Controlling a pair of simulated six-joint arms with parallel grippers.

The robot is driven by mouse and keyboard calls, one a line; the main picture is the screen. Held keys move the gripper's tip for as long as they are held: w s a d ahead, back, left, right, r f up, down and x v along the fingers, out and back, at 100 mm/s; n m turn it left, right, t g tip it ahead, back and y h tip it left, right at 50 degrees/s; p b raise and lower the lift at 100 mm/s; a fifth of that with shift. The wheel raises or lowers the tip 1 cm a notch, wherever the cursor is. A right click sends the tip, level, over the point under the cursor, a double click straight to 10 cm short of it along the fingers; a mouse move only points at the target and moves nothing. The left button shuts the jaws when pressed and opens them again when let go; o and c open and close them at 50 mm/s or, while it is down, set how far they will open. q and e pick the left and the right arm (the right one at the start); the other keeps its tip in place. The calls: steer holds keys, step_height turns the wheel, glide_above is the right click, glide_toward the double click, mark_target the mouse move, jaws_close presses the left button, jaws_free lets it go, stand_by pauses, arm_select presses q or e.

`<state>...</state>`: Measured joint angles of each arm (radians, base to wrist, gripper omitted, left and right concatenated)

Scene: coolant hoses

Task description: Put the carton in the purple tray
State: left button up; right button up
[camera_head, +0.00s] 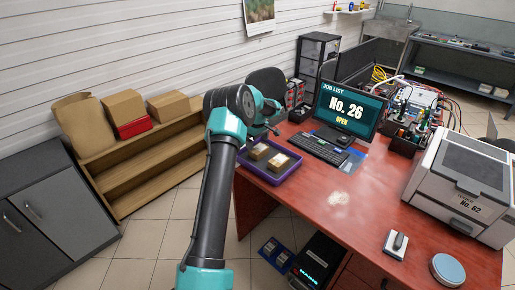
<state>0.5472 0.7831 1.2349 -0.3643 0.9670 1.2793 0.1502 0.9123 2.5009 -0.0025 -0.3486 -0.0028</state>
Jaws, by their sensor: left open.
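The purple tray (272,181) lies on the left end of the red desk. Two small brown boxes sit inside it: a plain-looking one (259,151) at the back left and one with a pale top (279,162) at the front right. I cannot tell whether either is the carton. Larger brown cardboard boxes stand on the wooden shelf at the left, one (124,105) in the middle and one (168,105) to its right. My left gripper (273,121) is open, just behind and above the tray; its wrist partly hides it. My right gripper is not in view.
A red box (134,127) lies on the shelf (140,165). A keyboard (319,148) and monitor (347,106) stand right of the tray. A printer (462,185) is at the right. The desk's front middle (330,215) is mostly clear.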

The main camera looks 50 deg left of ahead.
mark_target(258, 147)
arm_select(q)
step_height(258, 147, up, 7)
stand_by(0.3)
